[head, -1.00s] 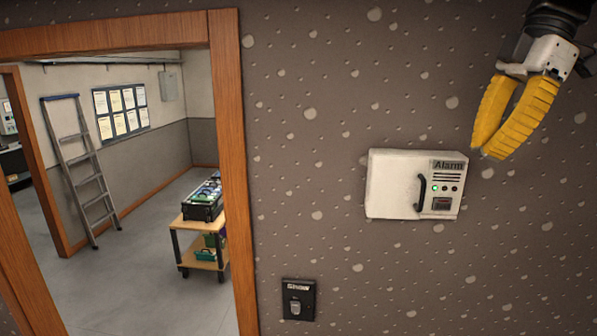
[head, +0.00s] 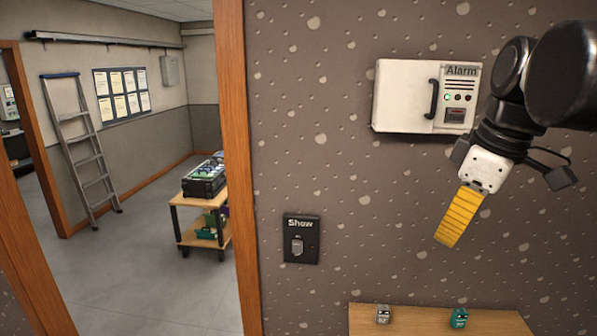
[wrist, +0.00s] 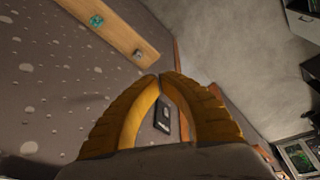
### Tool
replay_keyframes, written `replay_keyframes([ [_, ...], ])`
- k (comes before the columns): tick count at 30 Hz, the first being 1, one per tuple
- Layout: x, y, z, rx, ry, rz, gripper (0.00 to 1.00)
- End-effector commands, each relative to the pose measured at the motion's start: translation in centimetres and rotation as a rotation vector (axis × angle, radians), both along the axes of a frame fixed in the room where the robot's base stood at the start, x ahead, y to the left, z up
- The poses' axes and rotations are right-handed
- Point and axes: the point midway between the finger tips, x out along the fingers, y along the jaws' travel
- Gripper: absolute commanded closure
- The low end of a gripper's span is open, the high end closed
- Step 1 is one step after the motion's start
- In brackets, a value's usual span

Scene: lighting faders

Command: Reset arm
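My gripper (head: 447,240) has yellow ribbed fingers and hangs below its white wrist block at the right of the head view. It points down and slightly left, in front of the speckled wall, below the alarm box and apart from it. In the wrist view its fingertips (wrist: 160,77) meet or nearly meet, with nothing held between them. The dark wall plate showing through the gap between the fingers is behind them. In the head view the fingers overlap side-on. My dark arm (head: 540,80) comes in from the right.
A white alarm box (head: 405,95) with a black handle is on the wall. A black "Show" switch plate (head: 301,250) is lower left of it. A wooden shelf (head: 420,322) below bears a grey block (head: 382,313) and a teal block (head: 459,317). A doorway opens left, with a cart (head: 190,240) beyond.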

Motion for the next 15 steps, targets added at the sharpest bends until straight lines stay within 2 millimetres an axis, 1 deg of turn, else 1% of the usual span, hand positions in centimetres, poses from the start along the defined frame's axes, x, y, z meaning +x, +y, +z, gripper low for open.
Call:
replay_keyframes([
  [1, -0.7, 0.6, -5.8, 0.000, -0.020, -0.063, 1.00],
  [2, -1.0, 0.9, -8.0, 0.003, -0.034, -0.110, 1.00],
  [3, -1.5, 1.3, -11.1, 0.009, -0.055, -0.171, 1.00],
  [5, -2.2, 1.8, -15.7, 0.022, -0.086, -0.262, 1.00],
  [6, -2.7, 2.2, -18.9, 0.034, -0.108, -0.321, 1.00],
  [8, -3.6, 2.7, -23.6, 0.055, -0.143, -0.408, 1.00],
  [9, -4.2, 3.0, -26.7, 0.075, -0.165, -0.465, 1.00],
  [11, -5.1, 3.4, -31.0, 0.103, -0.199, -0.544, 1.00],
  [12, -5.6, 3.7, -33.6, 0.125, -0.219, -0.590, 1.00],
  [15, -6.9, 4.2, -39.0, 0.176, -0.262, -0.690, 1.00],
])
